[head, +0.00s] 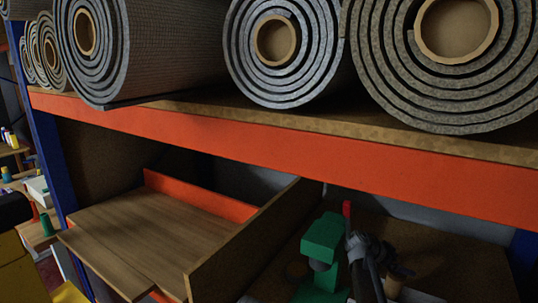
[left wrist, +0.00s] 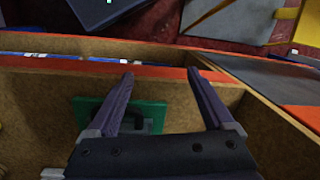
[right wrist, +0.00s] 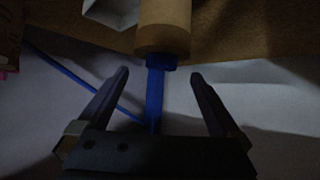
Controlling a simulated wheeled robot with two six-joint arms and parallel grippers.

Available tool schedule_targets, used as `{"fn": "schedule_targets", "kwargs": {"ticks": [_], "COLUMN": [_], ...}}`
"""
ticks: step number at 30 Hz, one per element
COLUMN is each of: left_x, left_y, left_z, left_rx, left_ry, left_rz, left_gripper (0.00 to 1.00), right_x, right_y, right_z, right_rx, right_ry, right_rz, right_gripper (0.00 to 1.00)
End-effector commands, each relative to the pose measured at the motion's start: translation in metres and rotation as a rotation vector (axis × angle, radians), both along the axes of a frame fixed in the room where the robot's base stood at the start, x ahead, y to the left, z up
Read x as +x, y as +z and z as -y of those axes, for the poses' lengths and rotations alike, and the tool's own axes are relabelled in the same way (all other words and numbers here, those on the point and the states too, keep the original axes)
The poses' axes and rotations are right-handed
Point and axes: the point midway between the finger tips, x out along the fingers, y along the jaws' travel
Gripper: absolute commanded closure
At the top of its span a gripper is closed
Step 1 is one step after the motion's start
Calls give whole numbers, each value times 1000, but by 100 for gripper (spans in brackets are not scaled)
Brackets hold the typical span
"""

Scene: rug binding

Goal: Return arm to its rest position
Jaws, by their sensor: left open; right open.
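My right gripper (head: 362,245) shows dark in the head view, inside the shelf bay, just right of a green tool (head: 322,240). In the right wrist view my right gripper (right wrist: 160,76) is open, with a blue shaft (right wrist: 155,95) between or beyond its fingers. The shaft joins a tan cylinder (right wrist: 163,28) above; I cannot tell whether the fingers touch it. My left gripper (left wrist: 161,76) is open and empty in the left wrist view, its fingers over a wooden compartment with a green plate-like piece (left wrist: 152,112). I cannot make it out in the head view.
Large grey rug rolls (head: 275,42) lie on the upper shelf above an orange beam (head: 290,150). A wooden divider (head: 250,240) splits the lower bay; a bare wooden board (head: 150,240) lies left of it. A blue post (head: 50,165) stands at left.

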Motion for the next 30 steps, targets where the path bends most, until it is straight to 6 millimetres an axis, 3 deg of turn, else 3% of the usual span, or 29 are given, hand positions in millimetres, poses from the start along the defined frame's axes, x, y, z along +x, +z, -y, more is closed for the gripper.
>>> {"fn": "schedule_targets", "kwargs": {"ticks": [1,3,11,30], "left_x": [0,0,0,0], "left_y": [-14,-23,-48,-44], "left_z": [0,0,0,0], "left_rx": [0,0,0,0], "left_ry": [0,0,0,0], "left_rz": [0,0,0,0], "left_gripper": [14,14,14,14], "right_x": [0,0,0,0], "right_y": [-14,-23,-48,-44], "right_z": [0,0,0,0], "right_rx": [0,0,0,0], "right_ry": [0,0,0,0], "right_rz": [0,0,0,0], "right_gripper": [0,0,0,0]}}
